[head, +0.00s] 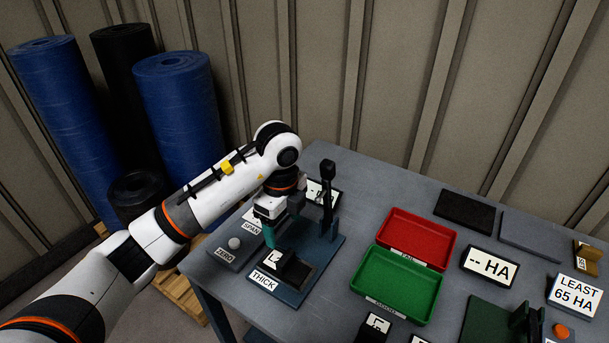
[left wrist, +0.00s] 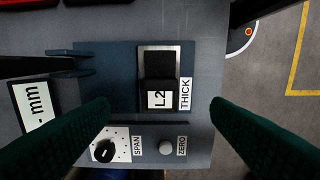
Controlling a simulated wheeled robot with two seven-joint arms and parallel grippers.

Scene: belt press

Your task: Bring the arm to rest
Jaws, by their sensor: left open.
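My left arm comes in from the left in the head view, and its gripper (head: 270,236) hangs above the near left side of the blue thickness gauge (head: 325,262). In the left wrist view the two green fingers stand wide apart, and the gripper (left wrist: 160,106) is empty. The SPAN dial (left wrist: 104,150) and the ZERO knob (left wrist: 166,148) sit below the block. My right gripper is in neither view.
A red FAIL tray (head: 416,237) and a green tray (head: 397,286) lie right of the gauge. A "-- HA" display (head: 489,266), dark slabs (head: 465,211) and a "LEAST 65 HA" sign (head: 575,292) are further right. Blue rolls (head: 180,110) stand behind my left arm.

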